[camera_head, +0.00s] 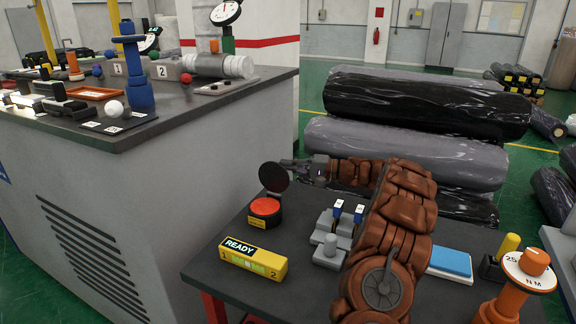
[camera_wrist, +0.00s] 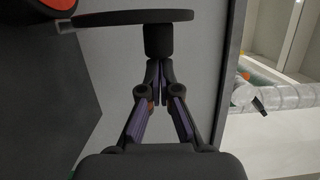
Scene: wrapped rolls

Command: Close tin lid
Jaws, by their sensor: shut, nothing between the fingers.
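A small round black tin (camera_head: 264,212) with an orange-red inside stands on the dark table. Its black round lid (camera_head: 274,177) is open, raised upright at the tin's back edge. In the wrist view the lid (camera_wrist: 122,18) shows edge-on, with a short black knob (camera_wrist: 158,42) on its outer face. My gripper (camera_head: 291,163) is behind the lid, on its outer side, with the fingers shut and empty. In the wrist view the fingertips (camera_wrist: 158,68) are at the knob's end; I cannot tell if they touch. Part of the tin's red (camera_wrist: 45,4) shows at the top left.
A yellow READY box (camera_head: 252,260) lies in front of the tin. A grey switch block (camera_head: 338,234) stands to its right, near my arm. A blue-topped pad (camera_head: 449,263) and an orange dial (camera_head: 527,270) are farther right. A grey cabinet (camera_head: 150,190) stands at left.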

